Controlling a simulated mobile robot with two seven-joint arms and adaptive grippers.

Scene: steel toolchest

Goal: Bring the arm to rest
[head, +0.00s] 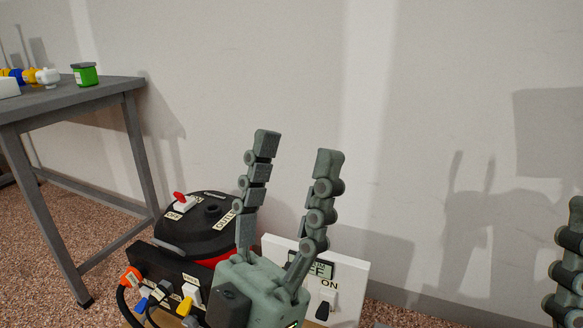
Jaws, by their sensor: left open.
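My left gripper (292,150) stands upright in the lower middle of the head view. Its two grey-green fingers point up and are spread apart, with nothing between them. Its palm hides part of the equipment behind it. Part of a second grey-green finger assembly, my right gripper (568,262), shows at the right edge. Most of it is cut off by the frame, so its opening does not show.
A grey table (60,101) at the left holds a green can (85,74) and several small coloured items. Behind my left gripper are a black round-topped machine (200,228), a black box with coloured plugs, and a white switch panel (350,280). A bare wall stands behind.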

